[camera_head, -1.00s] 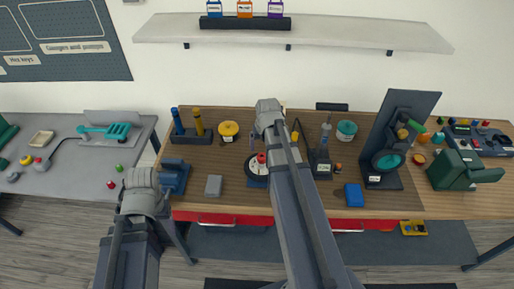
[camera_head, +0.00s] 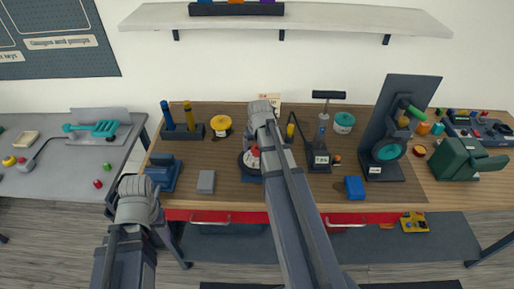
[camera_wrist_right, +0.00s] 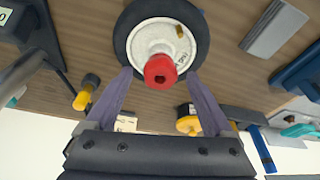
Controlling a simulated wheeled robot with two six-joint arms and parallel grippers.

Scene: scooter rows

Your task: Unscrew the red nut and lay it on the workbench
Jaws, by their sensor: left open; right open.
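The red nut (camera_wrist_right: 160,70) sits on the hub of a small wheel (camera_wrist_right: 120,45) with a black tyre and pale disc. In the head view the nut (camera_head: 255,151) shows just left of my right arm, which hides part of the wheel. My right gripper (camera_wrist_right: 159,77) is open, its fingertips on either side of the nut in the right wrist view; I cannot tell whether they touch it. My left gripper (camera_head: 136,186) is low at the left, in front of the bench and away from the nut; its fingers are hard to make out.
The wooden workbench (camera_head: 225,190) has bare patches around a grey block (camera_head: 206,181). A yellow spool (camera_head: 221,125), blue block (camera_head: 354,188), dark upright stand (camera_head: 405,110) and green machine (camera_head: 458,160) stand on it. A grey side table (camera_head: 60,180) is at the left.

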